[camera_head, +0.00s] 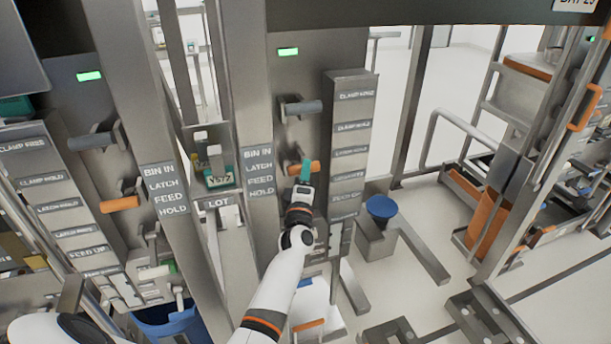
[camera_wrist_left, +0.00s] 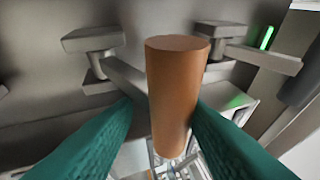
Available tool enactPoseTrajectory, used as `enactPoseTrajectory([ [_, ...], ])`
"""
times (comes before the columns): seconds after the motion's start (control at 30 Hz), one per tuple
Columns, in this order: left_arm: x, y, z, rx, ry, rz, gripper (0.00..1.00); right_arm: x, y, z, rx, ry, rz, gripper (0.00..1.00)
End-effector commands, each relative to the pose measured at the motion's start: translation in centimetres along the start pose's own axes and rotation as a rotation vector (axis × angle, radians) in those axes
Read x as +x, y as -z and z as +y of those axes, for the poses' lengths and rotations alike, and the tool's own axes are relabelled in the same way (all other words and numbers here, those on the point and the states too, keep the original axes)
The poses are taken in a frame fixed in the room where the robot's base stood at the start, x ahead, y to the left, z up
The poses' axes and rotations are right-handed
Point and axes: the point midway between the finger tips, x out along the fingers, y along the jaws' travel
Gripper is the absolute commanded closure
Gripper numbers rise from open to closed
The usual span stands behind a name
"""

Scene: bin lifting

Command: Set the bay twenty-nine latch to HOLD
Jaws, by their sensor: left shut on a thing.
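The orange latch handle (camera_head: 294,168) sticks out from the grey middle panel, below a grey handle (camera_head: 303,108). The post (camera_head: 258,215) left of it reads BIN IN, LATCH, FEED, HOLD; the handle is roughly level with LATCH and FEED. My left gripper (camera_head: 306,170) is at the handle, its green fingers partly hiding it. In the left wrist view the orange grip (camera_wrist_left: 176,100) stands between the green fingers of my left gripper (camera_wrist_left: 165,135), which is shut on it. I cannot tell which setting the latch is in. My right gripper is not in view.
A column of labelled plates (camera_head: 351,125) stands close right of the handle. A similar panel at left has its own orange handle (camera_head: 120,204). A sign partly reading BAY (camera_head: 578,4) is cut off at top right. A blue round pad (camera_head: 381,207) stands lower right.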

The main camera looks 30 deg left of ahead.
Motion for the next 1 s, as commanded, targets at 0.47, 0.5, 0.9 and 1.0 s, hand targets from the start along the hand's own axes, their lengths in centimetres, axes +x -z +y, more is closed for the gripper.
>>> enactPoseTrajectory([
  [0.47, 1.26, -1.11, -2.16, 0.008, 0.04, -0.025, 1.0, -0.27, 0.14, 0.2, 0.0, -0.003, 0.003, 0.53],
  [0.5, 1.27, -1.11, -2.16, 0.008, 0.04, -0.025, 1.0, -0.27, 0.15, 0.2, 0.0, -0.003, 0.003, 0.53],
  [0.9, 1.24, -1.08, -2.12, 0.006, 0.039, -0.024, 0.53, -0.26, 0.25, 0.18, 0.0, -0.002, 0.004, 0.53],
  [1.0, 1.24, -1.07, -2.11, 0.005, 0.039, -0.024, 0.53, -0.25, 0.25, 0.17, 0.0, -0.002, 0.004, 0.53],
])
